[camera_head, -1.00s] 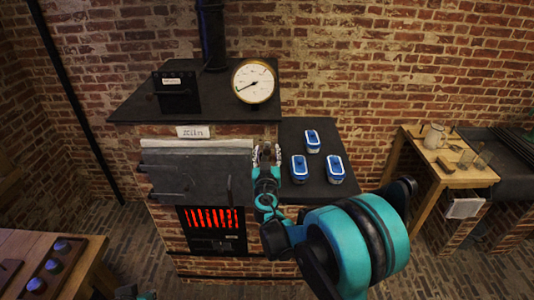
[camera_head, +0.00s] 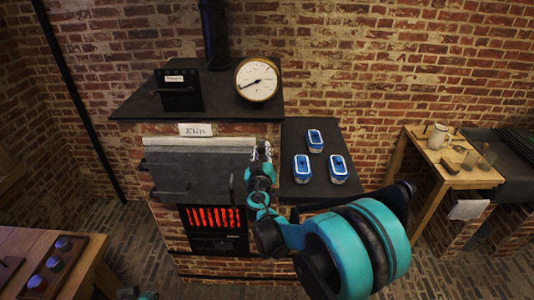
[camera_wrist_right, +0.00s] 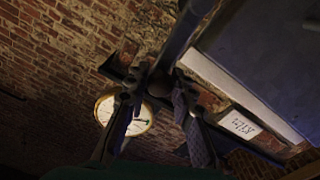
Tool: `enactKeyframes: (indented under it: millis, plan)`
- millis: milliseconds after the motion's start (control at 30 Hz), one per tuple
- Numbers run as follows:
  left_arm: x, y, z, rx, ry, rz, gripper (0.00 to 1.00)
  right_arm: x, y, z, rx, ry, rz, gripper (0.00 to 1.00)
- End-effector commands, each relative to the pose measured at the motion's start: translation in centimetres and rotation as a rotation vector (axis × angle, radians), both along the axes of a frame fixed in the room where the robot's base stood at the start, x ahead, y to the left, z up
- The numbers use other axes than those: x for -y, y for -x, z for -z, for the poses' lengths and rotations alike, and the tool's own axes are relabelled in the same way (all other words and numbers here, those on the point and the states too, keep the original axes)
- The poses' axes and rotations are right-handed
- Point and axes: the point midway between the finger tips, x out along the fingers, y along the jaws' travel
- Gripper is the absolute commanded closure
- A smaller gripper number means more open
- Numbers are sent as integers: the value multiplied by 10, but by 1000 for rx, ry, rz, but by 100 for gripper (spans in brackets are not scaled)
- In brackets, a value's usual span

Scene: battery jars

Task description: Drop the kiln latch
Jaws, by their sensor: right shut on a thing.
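The kiln (camera_head: 225,263) is a brick stove with a grey door (camera_head: 187,172) and a "kiln" label (camera_head: 195,129); its door looks shut. My right gripper (camera_head: 262,150) is at the door's right edge, in front of the kiln. In the right wrist view the gripper (camera_wrist_right: 157,92) is shut on the kiln latch (camera_wrist_right: 185,35), a dark bar with a rounded end between the fingers. In the head view the gripper largely hides the latch. Only small parts of my left arm show at the bottom edge; its jaws cannot be made out.
A round gauge (camera_head: 257,79) and a dark box (camera_head: 179,90) stand on the kiln top. Three blue-and-white jars (camera_head: 315,141) stand on the dark side slab (camera_head: 300,190). Red bars glow (camera_head: 213,217) below the door. A wooden table (camera_head: 85,258) is at lower left.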

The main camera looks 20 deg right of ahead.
Motion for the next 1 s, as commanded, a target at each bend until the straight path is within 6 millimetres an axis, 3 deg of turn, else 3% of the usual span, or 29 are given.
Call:
enactKeyframes:
  millis: [567, 1000]
  plan:
    - [0, 0, 32, 0, 0, 0, 100, -43, -13, 21, -151, 526, -2, 100]
    - [0, 0, 59, 0, 0, 0, 100, -65, -19, 49, -266, 927, -1, 100]
